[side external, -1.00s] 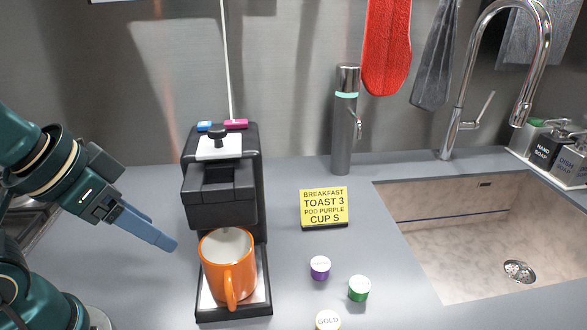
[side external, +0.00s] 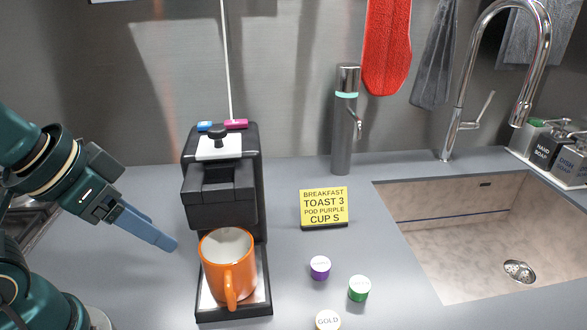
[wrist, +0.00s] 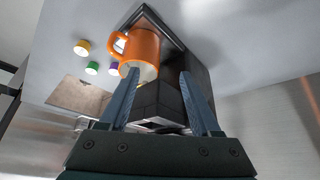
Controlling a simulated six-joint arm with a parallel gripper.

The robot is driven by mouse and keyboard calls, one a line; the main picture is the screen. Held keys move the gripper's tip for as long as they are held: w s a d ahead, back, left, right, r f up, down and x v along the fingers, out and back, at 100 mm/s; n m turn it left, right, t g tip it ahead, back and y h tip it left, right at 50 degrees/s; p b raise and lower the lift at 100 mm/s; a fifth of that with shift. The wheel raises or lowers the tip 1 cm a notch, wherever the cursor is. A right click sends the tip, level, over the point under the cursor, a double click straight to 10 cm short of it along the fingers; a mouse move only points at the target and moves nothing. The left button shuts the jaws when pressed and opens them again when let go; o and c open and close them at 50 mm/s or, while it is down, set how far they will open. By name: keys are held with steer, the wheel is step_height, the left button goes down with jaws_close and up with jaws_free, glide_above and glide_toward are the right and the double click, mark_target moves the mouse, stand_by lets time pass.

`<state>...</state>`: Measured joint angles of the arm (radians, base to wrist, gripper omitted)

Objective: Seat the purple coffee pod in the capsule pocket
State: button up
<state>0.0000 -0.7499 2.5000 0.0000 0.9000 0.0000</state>
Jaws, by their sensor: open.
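The purple pod (side external: 320,268) stands on the counter to the right of the coffee machine. It also shows small in the wrist view (wrist: 114,68), beside the orange mug. The black coffee machine (side external: 222,205) stands left of centre, and its capsule pocket cannot be made out clearly. An orange mug (side external: 229,265) stands on the machine's drip tray (side external: 262,290). My gripper (side external: 170,245) is to the left of the machine and mug, in the air and apart from them. In the wrist view its two fingers (wrist: 162,92) are spread apart with nothing held between them.
A green pod (side external: 359,289) and a gold pod (side external: 328,320) stand near the purple one. A yellow sign (side external: 324,206) stands behind them. A sink (side external: 480,240) is at the right, and a steel cylinder (side external: 345,120) stands at the back wall.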

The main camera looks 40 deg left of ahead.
steer(key=shift+o, duration=0.3)
steer(key=shift+o, duration=1.1)
